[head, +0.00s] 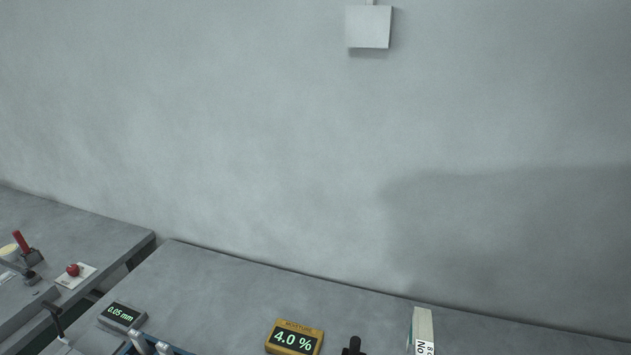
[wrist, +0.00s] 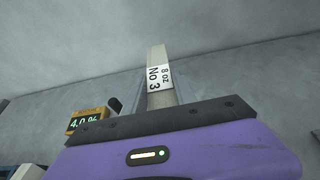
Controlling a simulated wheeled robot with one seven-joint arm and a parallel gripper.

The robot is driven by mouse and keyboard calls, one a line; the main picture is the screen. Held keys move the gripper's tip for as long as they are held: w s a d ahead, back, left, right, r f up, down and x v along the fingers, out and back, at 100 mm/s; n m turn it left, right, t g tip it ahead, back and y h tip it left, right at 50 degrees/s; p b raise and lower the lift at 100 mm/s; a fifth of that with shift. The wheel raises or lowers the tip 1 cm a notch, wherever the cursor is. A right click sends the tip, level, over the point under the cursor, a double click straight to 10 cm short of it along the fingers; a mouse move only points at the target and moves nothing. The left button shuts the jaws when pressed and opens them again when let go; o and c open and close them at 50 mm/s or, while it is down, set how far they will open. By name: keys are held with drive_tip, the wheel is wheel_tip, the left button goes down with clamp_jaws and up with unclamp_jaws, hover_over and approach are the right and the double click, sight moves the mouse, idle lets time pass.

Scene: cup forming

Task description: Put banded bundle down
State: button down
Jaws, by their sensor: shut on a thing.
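The banded bundle (wrist: 156,60) is a pale upright block with a white label band reading "8 oz No 3". It rises beyond the dark front edge of my purple gripper (wrist: 160,103) in the wrist view. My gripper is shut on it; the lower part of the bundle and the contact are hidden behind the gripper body. In the head view the top of the bundle (head: 422,326) shows at the bottom edge, right of centre, with its label partly cut off. Whether its base touches the bench cannot be seen.
A yellow moisture meter reading 4.0 % (head: 294,338) stands left of the bundle, with a dark knob (head: 353,346) between them. A grey gauge reading 0.05 mm (head: 121,317) is further left. The grey bench (head: 235,285) is bare toward the wall.

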wheel_tip(320, 180, up, 3)
drive_tip(key=shift+p, duration=0.9)
drive_tip(key=shift+f+b, duration=3.6)
drive_tip(key=shift+f, duration=0.1)
wheel_tip(320, 180, up, 8)
drive_tip(key=p, duration=0.7)
drive_tip(key=shift+f, duration=0.25)
wheel_tip(320, 180, down, 8)
drive_tip(key=b, duration=0.7)
drive_tip(key=shift+r, duration=0.2)
drive_tip(key=shift+a, duration=0.1)
